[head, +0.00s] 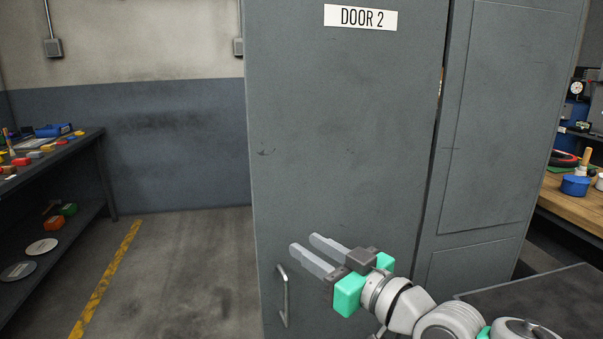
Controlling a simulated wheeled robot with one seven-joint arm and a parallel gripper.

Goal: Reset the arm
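My gripper (319,253) is at the lower middle of the head view, in front of a grey metal door (340,130). Its two grey fingers point to the left and stand apart with nothing between them. My arm reaches in from the lower right, with white and grey links and green parts. A metal bar handle (284,296) on the door is just below and left of the fingers. I see a gap between the handle and the fingers in the picture, but the depth between them is unclear.
A sign reading DOOR 2 (360,18) is on the door. A dark shelf bench (103,175) with small parts stands at left. A wooden workbench (570,206) with a blue container (575,186) is at right. Floor with a yellow line (105,280) lies clear left of the door.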

